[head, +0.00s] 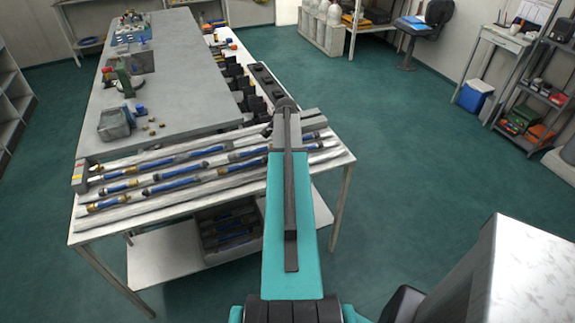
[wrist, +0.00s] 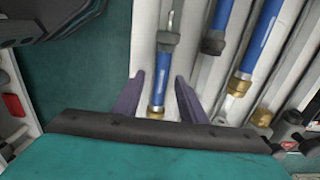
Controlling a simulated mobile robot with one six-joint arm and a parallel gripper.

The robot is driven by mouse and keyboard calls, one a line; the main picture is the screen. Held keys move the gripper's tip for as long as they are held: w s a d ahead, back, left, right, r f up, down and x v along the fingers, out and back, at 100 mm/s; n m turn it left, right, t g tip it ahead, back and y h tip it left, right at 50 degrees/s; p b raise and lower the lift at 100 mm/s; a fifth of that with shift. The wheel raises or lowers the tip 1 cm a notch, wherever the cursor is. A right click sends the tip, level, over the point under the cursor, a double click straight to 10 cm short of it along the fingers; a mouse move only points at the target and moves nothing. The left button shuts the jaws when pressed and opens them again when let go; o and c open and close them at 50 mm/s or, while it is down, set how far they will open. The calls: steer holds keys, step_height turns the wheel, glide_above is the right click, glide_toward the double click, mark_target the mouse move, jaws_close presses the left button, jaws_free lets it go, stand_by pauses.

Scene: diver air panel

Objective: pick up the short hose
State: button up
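A short blue hose (wrist: 162,74) lies in a pale channel of the rack in the wrist view. It has a dark fitting at its far end and a brass fitting at its near end. My gripper (wrist: 160,78) is open, with one dark finger on each side of this hose. I cannot tell whether the fingers touch it or how far above it they are. In the head view my arm reaches over the right end of the hose rack (head: 135,212) and hides the gripper. I cannot tell for sure which hose there is the short one.
Other blue hoses (wrist: 259,45) lie in neighbouring channels to the right in the wrist view. A grey panel (head: 185,75) covers the bench behind the rack. A bin (head: 228,228) stands on the lower shelf. Green floor (head: 420,160) to the right is clear.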

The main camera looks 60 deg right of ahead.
stand_by(0.4)
jaws_close()
steer(key=shift+r, duration=0.15)
steer(key=shift+r+b, duration=0.9)
steer(key=shift+r, duration=0.5)
steer(key=s+a+r+b, duration=0.2)
steer(key=s+a+b, duration=0.2)
steer(key=s+a, duration=0.5)
steer(key=s, duration=0.4)
steer(key=shift+a, duration=0.1)
step_height(320, 180, up, 6)
steer(key=p, duration=0.4)
stand_by(0.6)
